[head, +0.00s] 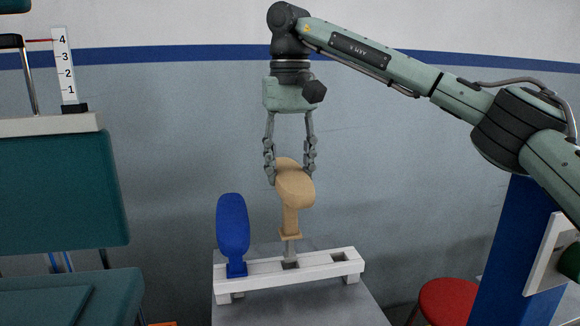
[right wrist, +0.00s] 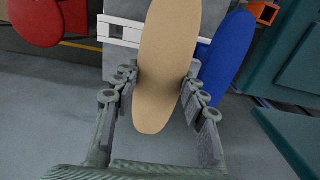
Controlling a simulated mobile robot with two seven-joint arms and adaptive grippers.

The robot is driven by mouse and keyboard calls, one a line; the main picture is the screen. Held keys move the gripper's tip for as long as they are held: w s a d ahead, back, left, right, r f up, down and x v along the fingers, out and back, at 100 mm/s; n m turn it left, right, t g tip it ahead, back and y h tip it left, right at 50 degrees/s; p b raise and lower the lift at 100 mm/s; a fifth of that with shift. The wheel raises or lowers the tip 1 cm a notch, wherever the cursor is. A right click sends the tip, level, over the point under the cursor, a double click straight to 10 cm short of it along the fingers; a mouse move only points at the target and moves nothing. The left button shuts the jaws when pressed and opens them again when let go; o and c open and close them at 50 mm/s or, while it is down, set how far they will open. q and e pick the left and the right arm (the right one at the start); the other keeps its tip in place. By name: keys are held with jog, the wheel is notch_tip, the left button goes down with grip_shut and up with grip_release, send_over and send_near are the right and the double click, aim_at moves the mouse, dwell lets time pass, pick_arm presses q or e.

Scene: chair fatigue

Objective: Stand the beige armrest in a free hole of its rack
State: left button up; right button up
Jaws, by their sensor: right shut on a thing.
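The beige armrest (head: 293,190) is upright, its pad at the top and its grey peg pointing down. My right gripper (head: 291,176) is shut on its pad from both sides. The peg's lower end meets the middle hole of the white rack (head: 252,279); I cannot tell how deep it is in. In the right wrist view the armrest (right wrist: 168,65) lies between the fingers (right wrist: 163,95) and hides part of the rack (right wrist: 118,28). The rack's right hole is empty. A blue armrest (head: 232,224) stands in the left hole. My left gripper is not in view.
The rack stands on a grey table (head: 345,308). A teal chair (head: 65,190) with a numbered scale (head: 64,65) is on the left. A red stool (head: 448,300) and a blue post (head: 510,240) are on the right.

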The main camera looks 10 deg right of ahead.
aim_at(290, 218)
jog(key=shift+r+p, duration=0.1)
jog(key=shift+p, duration=0.4)
dwell(0.7)
jog(key=shift+p, duration=0.45)
dwell(0.4)
jog(key=shift+f+b, duration=0.8)
jog(key=shift+f, duration=1.65)
jog(key=shift+a+f+b, duration=0.1)
jog(key=shift+f+b, duration=0.35)
jog(key=shift+f, duration=0.8)
jog(key=o, duration=1.2)
jog(key=shift+c, duration=0.2)
jog(key=shift+f, duration=0.1)
